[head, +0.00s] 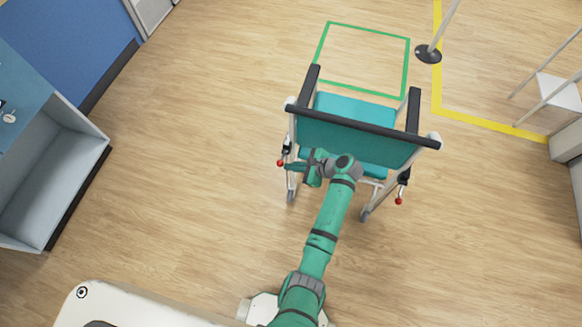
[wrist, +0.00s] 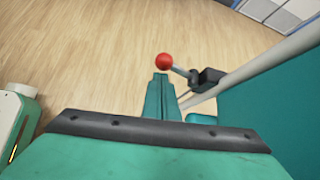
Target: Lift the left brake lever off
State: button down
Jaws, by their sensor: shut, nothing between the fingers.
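The wheelchair (head: 352,138) has a teal seat and back and stands with its back toward me. The left brake lever (head: 282,161) has a red ball knob at the chair's left side. In the wrist view the red knob (wrist: 164,61) sits just beyond the fingertips, on a grey rod from a black clamp (wrist: 208,77). My gripper (head: 287,166) is shut and empty, its tip close to the knob; it also shows in the wrist view (wrist: 161,78). I cannot tell whether tip and knob touch. The right brake lever (head: 399,199) has a matching red knob.
A green floor outline (head: 320,50) lies beyond the chair. A pole on a dark round base (head: 428,54) and yellow floor tape (head: 478,122) are at the upper right. A grey open cabinet (head: 60,180) stands at left. The floor between cabinet and chair is clear.

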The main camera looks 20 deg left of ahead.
jog(key=shift+r, duration=0.5)
jog(key=shift+a, duration=0.1)
jog(key=d+r, duration=0.4)
jog(key=d, duration=0.7)
jog(key=shift+d, duration=0.15)
jog(key=shift+s, duration=0.1)
